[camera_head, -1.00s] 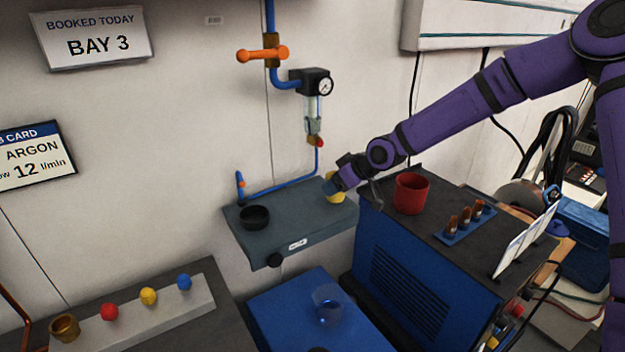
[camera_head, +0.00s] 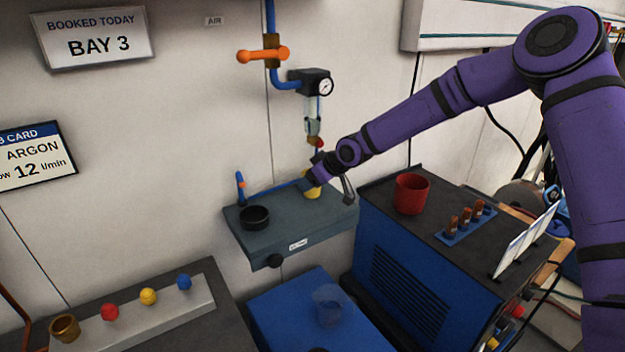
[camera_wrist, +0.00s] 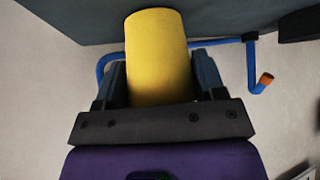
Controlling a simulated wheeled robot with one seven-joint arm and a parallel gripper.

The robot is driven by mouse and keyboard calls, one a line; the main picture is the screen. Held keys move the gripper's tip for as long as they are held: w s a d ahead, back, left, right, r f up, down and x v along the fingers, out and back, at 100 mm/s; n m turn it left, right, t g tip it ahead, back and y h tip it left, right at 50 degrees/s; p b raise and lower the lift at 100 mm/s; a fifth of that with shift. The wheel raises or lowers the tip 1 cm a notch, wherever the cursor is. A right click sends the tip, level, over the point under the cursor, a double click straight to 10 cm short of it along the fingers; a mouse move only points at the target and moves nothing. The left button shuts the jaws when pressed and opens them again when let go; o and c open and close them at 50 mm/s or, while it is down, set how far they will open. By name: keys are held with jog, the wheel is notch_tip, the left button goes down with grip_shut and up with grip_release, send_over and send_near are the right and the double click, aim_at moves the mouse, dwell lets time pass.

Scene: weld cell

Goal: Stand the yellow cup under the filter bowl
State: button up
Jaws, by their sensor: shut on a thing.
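The yellow cup (camera_head: 312,191) is between the fingers of my gripper (camera_head: 309,184), over the grey wall shelf. In the wrist view the yellow cup (camera_wrist: 158,60) fills the space between the two fingers of my gripper (camera_wrist: 160,82), which is shut on it. The filter bowl (camera_head: 313,121) hangs on the wall below the gauge, with a red tip at its lower end. The cup is below the filter bowl in the head view, roughly in line with it. I cannot tell whether the cup's base touches the shelf.
The grey shelf (camera_head: 290,232) also carries a black dish (camera_head: 255,217) at its left. A blue pipe (camera_head: 270,188) runs along the wall behind the cup. A red mug (camera_head: 411,193) stands on the blue machine (camera_head: 410,270) at right. A clear cup (camera_head: 329,305) stands below.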

jog(key=shift+f, duration=0.1)
jog(key=o, duration=1)
jog(key=v, duration=1.2)
jog(key=shift+d, duration=0.1)
